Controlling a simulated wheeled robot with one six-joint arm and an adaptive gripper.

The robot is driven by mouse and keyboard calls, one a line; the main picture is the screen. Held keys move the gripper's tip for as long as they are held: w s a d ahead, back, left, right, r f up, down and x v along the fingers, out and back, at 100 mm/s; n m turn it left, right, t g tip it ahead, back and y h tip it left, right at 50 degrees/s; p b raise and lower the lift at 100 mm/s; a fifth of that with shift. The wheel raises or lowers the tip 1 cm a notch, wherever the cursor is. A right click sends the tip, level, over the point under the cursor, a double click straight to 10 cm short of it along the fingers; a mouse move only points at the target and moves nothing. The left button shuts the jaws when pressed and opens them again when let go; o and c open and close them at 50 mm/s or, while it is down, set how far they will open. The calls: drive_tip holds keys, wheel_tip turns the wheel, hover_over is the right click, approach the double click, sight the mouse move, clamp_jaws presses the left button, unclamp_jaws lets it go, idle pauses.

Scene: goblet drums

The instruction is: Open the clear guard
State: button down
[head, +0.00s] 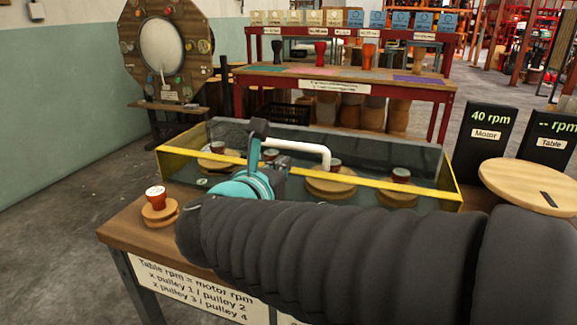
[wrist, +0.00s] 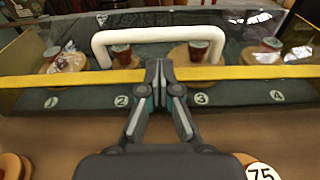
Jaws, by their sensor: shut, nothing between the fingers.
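The clear guard (head: 225,133) is a see-through box cover with a yellow front edge (wrist: 60,78), standing down over the pulleys on the wooden bench. A white bar handle (head: 300,147) is on the guard; in the wrist view the handle (wrist: 160,33) spans the upper middle. My gripper (wrist: 160,65) is shut and empty, its fingertips in front of the yellow edge and below the handle's bar in the picture. I cannot tell whether they touch the guard. In the head view my dark sleeved arm hides part of the bench and guard front.
A small pulley with a red and white knob (head: 156,198) stands at the bench's left front corner. Pulleys with red knobs (head: 401,175) sit inside the guard over numbered spots. A round wooden table (head: 535,184) and two rpm displays (head: 485,125) are at the right.

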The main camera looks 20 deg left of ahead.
sight(301, 155)
drive_tip(key=shift+w+d+f, duration=0.1)
drive_tip(key=shift+w+f, duration=0.05)
drive_tip(key=shift+w, duration=0.9)
drive_tip(key=shift+w+d+f, duration=0.1)
drive_tip(key=shift+w, duration=0.9)
